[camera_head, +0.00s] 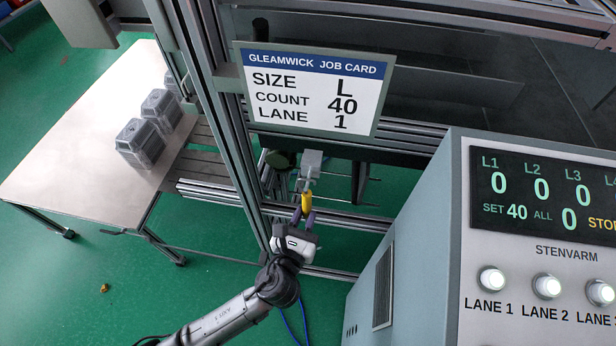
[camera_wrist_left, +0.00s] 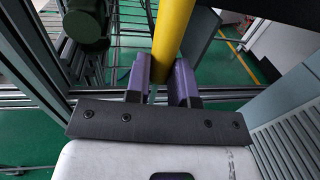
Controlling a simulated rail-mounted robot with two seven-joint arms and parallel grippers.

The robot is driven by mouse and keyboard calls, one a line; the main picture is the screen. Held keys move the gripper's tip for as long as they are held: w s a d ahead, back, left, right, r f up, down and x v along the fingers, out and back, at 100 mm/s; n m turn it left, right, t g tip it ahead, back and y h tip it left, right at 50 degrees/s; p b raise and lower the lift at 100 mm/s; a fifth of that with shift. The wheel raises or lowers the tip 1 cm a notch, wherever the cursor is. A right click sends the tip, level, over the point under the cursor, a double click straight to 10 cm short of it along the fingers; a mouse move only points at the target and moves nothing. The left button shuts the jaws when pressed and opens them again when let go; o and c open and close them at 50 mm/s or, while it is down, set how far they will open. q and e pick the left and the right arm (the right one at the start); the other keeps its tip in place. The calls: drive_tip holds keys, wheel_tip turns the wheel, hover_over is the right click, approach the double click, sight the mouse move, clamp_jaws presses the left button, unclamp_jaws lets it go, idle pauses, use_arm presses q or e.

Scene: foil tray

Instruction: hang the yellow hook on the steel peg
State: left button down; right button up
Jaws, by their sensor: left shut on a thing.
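The yellow hook (camera_head: 306,202) is upright between the purple fingers of my left gripper (camera_head: 302,220), near the frame below the job card. In the left wrist view the thick yellow shaft of the hook (camera_wrist_left: 173,38) rises between the two purple fingers of my left gripper (camera_wrist_left: 162,80), which is shut on it. The hook's upper end is out of the left wrist view. A small grey metal bracket (camera_head: 312,160) is just above the hook in the head view. I cannot clearly make out the steel peg, or whether the hook touches anything there. My right gripper is not in view.
A job card (camera_head: 315,90) reads size L, count 40, lane 1. A grey control box (camera_head: 410,230) with lane buttons stands close on the right. Aluminium rails (camera_head: 225,110) surround the hook; a dark green cylinder (camera_wrist_left: 85,25) is nearby.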

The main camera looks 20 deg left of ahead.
use_arm(q)
drive_tip(key=shift+w+a, duration=0.15)
drive_tip(key=shift+w, duration=0.6)
idle(0.7)
drive_tip(key=shift+p, duration=0.6)
drive_tip(key=shift+f+b, duration=0.55)
drive_tip(key=shift+f, duration=0.4)
idle(0.3)
idle(0.5)
drive_tip(key=c, duration=0.9)
unclamp_jaws()
drive_tip(key=shift+s, duration=0.1)
